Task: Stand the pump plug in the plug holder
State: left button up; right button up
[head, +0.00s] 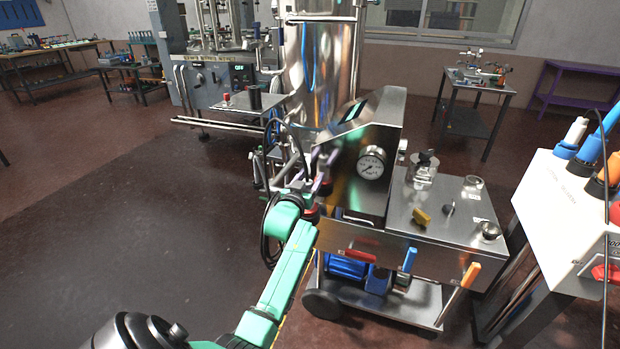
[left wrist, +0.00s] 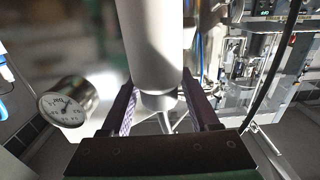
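My left gripper (head: 316,182) is at the left side of the steel machine, left of its pressure gauge. In the left wrist view, its two purple-padded fingers (left wrist: 158,84) stand on either side of a pale cylinder. This looks like the pump plug (left wrist: 152,45), and both fingers appear to meet its sides. One end of it shows between the fingers; the other runs out of the picture. The plug is small and mostly hidden in the head view. I cannot make out the plug holder for certain. My right gripper is not in view.
The gauge (head: 371,163) and steel housing (head: 345,185) are close to the gripper's right. A dark cable (head: 290,128) arches beside it. A steel tank (head: 322,65) rises behind. A white box (head: 555,205) with coloured plugs stands at right. The floor at left is clear.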

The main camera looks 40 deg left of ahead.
pick_arm(q)
jog(key=shift+s, duration=0.1)
jog(key=v, duration=1.4)
jog(key=shift+s, duration=0.15)
jog(key=shift+d, duration=0.1)
jog(key=d+f+m+g+h+p, duration=0.1)
jog(key=d+f+g+h, duration=0.15)
jog(key=f, duration=0.75)
jog(key=d+f+m+g+h+p, duration=0.15)
jog(key=d+f, duration=0.25)
jog(key=f, duration=0.6)
jog(key=s+d+f+m+g+h+p, duration=0.1)
jog(key=s+d+f+g, duration=0.2)
jog(key=f, duration=0.4)
jog(key=s+d+f+g+h, duration=0.1)
jog(key=s+d+f, duration=0.1)
jog(key=s+f, duration=0.35)
jog(key=s+f+m+g, duration=0.1)
jog(key=s+f+g, duration=0.1)
jog(key=s+f, duration=0.3)
jog(key=s+d+f+m+g+p, duration=0.1)
jog(key=s+f+g, duration=0.2)
jog(key=s, duration=1)
jog(key=s+d+f+m+g+p, duration=0.1)
jog(key=s+f+g, duration=0.2)
jog(key=s+f, duration=0.4)
jog(key=shift+s+d+f, duration=0.25)
jog(key=shift+s+f, duration=0.1)
jog(key=shift+s, duration=0.65)
